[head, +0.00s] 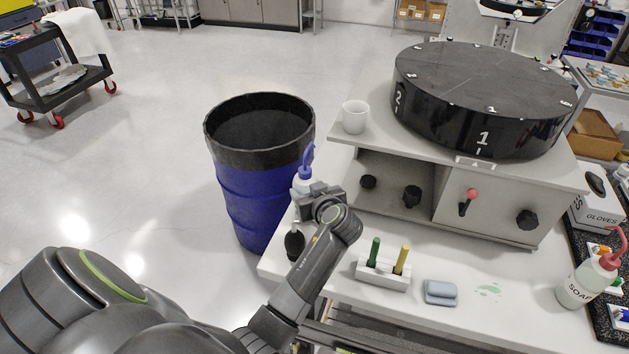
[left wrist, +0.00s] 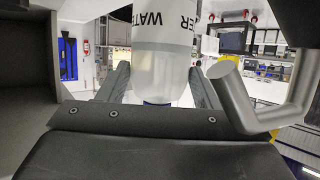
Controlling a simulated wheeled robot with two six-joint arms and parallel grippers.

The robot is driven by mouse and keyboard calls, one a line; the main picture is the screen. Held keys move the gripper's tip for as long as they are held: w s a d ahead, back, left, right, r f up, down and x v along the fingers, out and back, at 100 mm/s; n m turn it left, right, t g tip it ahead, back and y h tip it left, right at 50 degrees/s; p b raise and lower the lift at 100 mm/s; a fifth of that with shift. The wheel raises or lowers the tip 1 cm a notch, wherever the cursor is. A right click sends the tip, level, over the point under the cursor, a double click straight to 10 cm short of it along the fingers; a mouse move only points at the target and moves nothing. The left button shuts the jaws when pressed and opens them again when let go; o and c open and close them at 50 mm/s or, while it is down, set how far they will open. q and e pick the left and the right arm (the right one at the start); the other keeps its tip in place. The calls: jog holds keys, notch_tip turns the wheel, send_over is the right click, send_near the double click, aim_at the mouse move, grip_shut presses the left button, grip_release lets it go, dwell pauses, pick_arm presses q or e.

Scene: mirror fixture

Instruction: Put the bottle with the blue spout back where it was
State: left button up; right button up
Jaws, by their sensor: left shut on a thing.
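The bottle with the blue spout (head: 302,180) is at the left end of the white bench, its spout pointing up. My left gripper (head: 313,193) is shut on it, and the gripper hides its lower part. In the left wrist view the white bottle (left wrist: 163,60), lettered WATER, is between the two fingers of my left gripper (left wrist: 160,90). I cannot tell whether its base touches the bench. My right gripper is not in view.
A blue drum (head: 248,195) stands left of the bench (head: 455,325). A black blower bulb (head: 294,242) is close below my gripper. A white mug (head: 355,117) and a black disc (head: 485,90) are on the grey fixture.

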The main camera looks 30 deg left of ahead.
aim_at(316, 179)
pick_arm(q)
jog(key=shift+w+a+r, duration=0.15)
jog(key=shift+w+r, duration=0.2)
jog(key=shift+w, duration=0.2)
jog(key=w+p, duration=0.2)
jog(key=w, duration=0.1)
jog(key=shift+a, duration=0.35)
jog(key=shift+s+f, duration=0.2)
jog(key=shift+f, duration=0.5)
jog(key=shift+f, duration=0.15)
jog(key=o, duration=0.7)
